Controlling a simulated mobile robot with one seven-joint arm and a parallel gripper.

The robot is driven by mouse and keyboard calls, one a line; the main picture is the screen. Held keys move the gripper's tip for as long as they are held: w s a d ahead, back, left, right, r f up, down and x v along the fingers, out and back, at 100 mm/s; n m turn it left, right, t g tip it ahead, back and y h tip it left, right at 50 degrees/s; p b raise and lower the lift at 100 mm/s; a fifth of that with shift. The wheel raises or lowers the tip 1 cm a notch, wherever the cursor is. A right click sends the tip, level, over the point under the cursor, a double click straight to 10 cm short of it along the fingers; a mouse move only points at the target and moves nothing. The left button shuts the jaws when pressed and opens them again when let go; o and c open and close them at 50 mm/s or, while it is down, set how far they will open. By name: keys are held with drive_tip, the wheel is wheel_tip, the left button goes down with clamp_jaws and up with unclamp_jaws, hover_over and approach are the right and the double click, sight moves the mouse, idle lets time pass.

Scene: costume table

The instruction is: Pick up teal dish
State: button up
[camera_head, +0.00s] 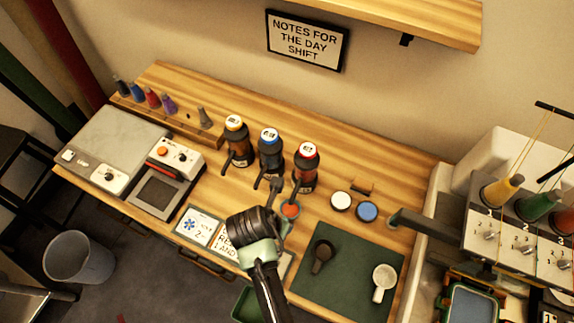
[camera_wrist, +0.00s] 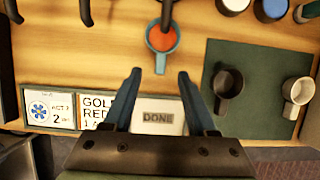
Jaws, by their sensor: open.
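The teal dish (camera_wrist: 162,38) is a small round cup with a short handle and orange-red contents. In the wrist view it sits upright on the wooden table near the top centre, its handle pointing down toward my gripper (camera_wrist: 160,75). My gripper is open and empty, its two dark blue fingers spread on either side of the handle's line. The dish's bowl lies beyond the fingertips; I cannot tell their height above the table. In the head view the dish (camera_head: 290,210) is partly hidden by my arm.
Black pump bottles (camera_head: 270,155) stand behind the dish. A green mat (camera_head: 345,275) to the right bears a dark cup (camera_head: 322,254) and a white cup (camera_head: 383,280). White (camera_head: 341,201) and blue (camera_head: 367,211) lids lie nearby. Cards (camera_head: 199,226) and a DONE plate (camera_wrist: 158,116) lie in front.

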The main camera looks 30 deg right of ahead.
sight(288, 215)
drive_tip(key=shift+x, duration=3.2)
drive_tip(key=shift+s, duration=0.1)
clamp_jaws()
